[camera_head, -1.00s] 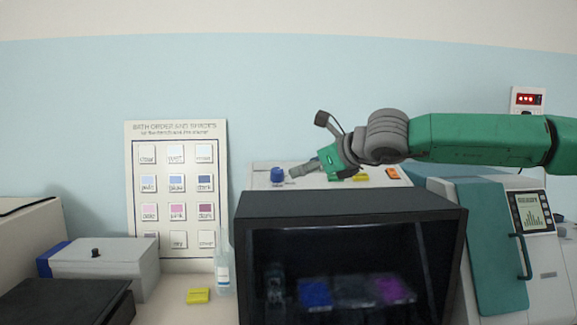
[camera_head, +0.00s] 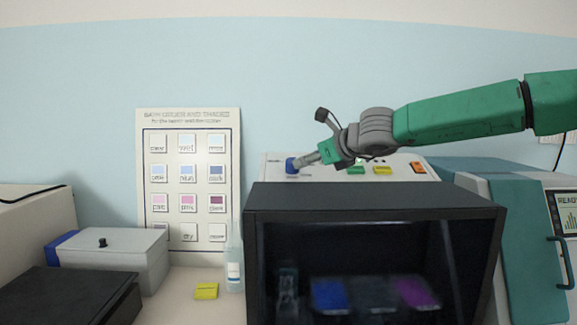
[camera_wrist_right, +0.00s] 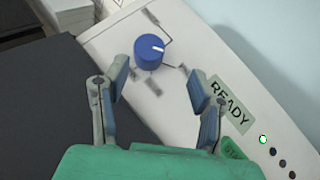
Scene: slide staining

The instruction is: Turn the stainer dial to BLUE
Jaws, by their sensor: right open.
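The blue stainer dial (camera_head: 291,166) sits at the left of the stainer's white sloped top (camera_head: 434,176), behind the dark box. In the right wrist view the dial (camera_wrist_right: 148,54) has a white pointer line toward the picture's right. Grey marks lie around it; their words are unreadable. My right gripper (camera_wrist_right: 158,82) is open, with its fingers spread either side below the dial in that view. In the head view my right gripper (camera_head: 312,158) is right beside the dial; contact is unclear. My left gripper is not in view.
A black open-fronted box (camera_head: 375,198) stands before the stainer, holding blue and purple items. A green-white machine (camera_head: 520,240) stands at right. A bath order chart (camera_head: 189,118) leans on the wall. A bottle (camera_head: 234,268) and a yellow block (camera_head: 206,291) stand left of the box.

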